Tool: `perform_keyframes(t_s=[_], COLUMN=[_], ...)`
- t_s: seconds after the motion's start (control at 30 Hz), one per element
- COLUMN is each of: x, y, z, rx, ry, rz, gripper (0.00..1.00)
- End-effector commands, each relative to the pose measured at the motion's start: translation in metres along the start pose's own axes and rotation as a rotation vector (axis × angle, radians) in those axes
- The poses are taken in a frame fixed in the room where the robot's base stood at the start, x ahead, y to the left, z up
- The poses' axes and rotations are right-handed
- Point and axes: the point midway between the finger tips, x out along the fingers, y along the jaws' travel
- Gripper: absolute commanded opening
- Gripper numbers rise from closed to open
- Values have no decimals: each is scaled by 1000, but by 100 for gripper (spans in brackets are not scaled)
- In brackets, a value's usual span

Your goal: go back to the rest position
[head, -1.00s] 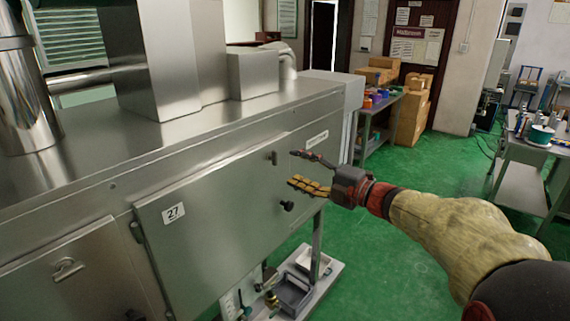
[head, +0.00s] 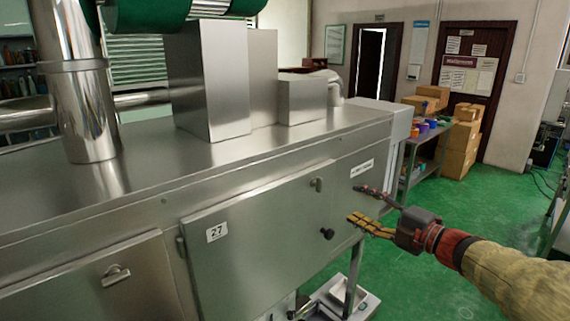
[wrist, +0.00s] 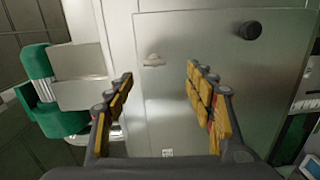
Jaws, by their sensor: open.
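My gripper (head: 372,208) is at the right in the head view, in front of the steel machine (head: 95,215). Its yellow-padded fingers are apart with nothing between them, and they point left toward the machine's front. In the wrist view my gripper (wrist: 158,85) also shows open and empty. Beyond the fingers is the closed panel door (head: 262,243) marked 27, with a black knob (head: 327,234) and a small latch. The door also shows in the wrist view (wrist: 165,105). I see no contact between the fingers and the door; the exact gap is hard to tell.
Green floor (head: 425,280) lies open right of the machine. A grey bench (head: 428,158) with colored items and stacked cardboard boxes (head: 458,148) stand behind my gripper. A tray (head: 345,297) sits low beneath the machine's right end.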

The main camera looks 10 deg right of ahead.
Motion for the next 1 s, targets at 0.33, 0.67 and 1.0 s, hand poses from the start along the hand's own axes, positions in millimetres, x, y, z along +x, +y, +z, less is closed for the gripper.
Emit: perform_keyframes(t_s=[0.33, 0.67, 1.0], x=[-64, -178, -238], y=[-62, -126, -188], z=[132, 107, -86], rx=[414, 954, 1540], ry=[-652, -1229, -1522], rz=[-74, -83, -245], gripper=[55, 55, 55])
